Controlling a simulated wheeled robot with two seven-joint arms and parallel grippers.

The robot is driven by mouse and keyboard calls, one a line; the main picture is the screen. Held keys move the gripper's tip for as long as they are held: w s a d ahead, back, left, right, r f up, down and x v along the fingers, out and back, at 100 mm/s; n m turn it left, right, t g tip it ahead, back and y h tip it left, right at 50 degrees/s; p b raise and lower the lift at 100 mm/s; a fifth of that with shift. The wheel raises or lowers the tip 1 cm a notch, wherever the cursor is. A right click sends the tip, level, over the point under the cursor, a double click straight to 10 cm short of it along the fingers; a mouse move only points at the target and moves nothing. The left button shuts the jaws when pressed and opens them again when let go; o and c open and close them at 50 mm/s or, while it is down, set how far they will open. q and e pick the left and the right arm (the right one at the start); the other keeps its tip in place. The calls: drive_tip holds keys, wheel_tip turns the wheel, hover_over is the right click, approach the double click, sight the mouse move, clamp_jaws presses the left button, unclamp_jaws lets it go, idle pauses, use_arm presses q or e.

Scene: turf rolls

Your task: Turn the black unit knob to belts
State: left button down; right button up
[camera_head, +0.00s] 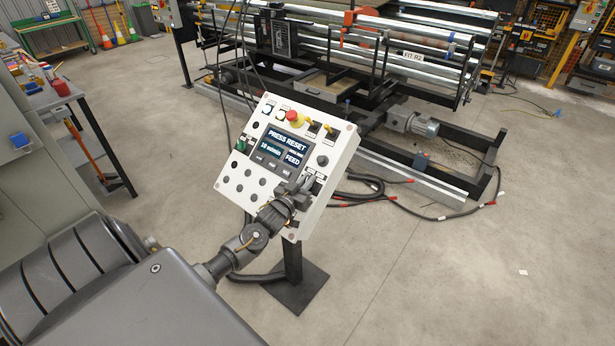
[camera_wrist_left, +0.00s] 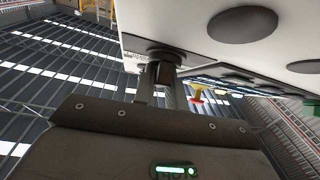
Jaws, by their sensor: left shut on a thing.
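The white control panel (camera_head: 268,200) stands tilted on a black post in the middle of the head view. My left gripper (camera_head: 304,185) is at the panel's lower right part, with its fingers against the face. In the left wrist view my left gripper (camera_wrist_left: 161,84) is shut on a small black knob (camera_wrist_left: 166,55), which I take for the black unit knob. The fingers hide most of the knob, and the label beside it is too small to read, so its setting cannot be told. My right gripper is in neither view.
The panel's screen (camera_head: 287,144) reads "PRESS RESET" and "FEED". A red emergency button (camera_head: 294,118) and more knobs and buttons surround it. A long roller machine (camera_head: 350,50) stands behind. Cables (camera_head: 400,200) lie on the floor at right. A bench (camera_head: 50,98) is at left.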

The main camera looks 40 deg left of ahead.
use_arm(q)
drive_tip(key=n+y+p, duration=0.1)
drive_tip(key=n+y, duration=0.2)
drive_tip(key=n, duration=0.1)
drive_tip(key=shift+r+g, duration=0.15)
drive_tip(key=shift+g, duration=0.25)
drive_tip(key=n+g+y+p, duration=0.1)
drive_tip(key=n+g+y, duration=0.1)
drive_tip(key=n, duration=0.1)
drive_tip(key=shift+n+y, duration=0.4)
drive_tip(key=n+g+y, duration=0.1)
drive_tip(key=n, duration=0.1)
drive_tip(key=n+g+y+p, duration=0.1)
drive_tip(key=n+g, duration=0.1)
drive_tip(key=shift+a+f, duration=0.15)
drive_tip(key=shift+f, duration=0.05)
drive_tip(key=shift+s+n+g+y, duration=0.1)
drive_tip(key=shift+n+g+y, duration=0.45)
drive_tip(key=shift+n, duration=0.25)
drive_tip(key=shift+g, duration=0.25)
drive_tip(key=shift+a, duration=0.1)
drive_tip(key=c, duration=1.4)
unclamp_jaws()
drive_tip(key=shift+c, duration=0.2)
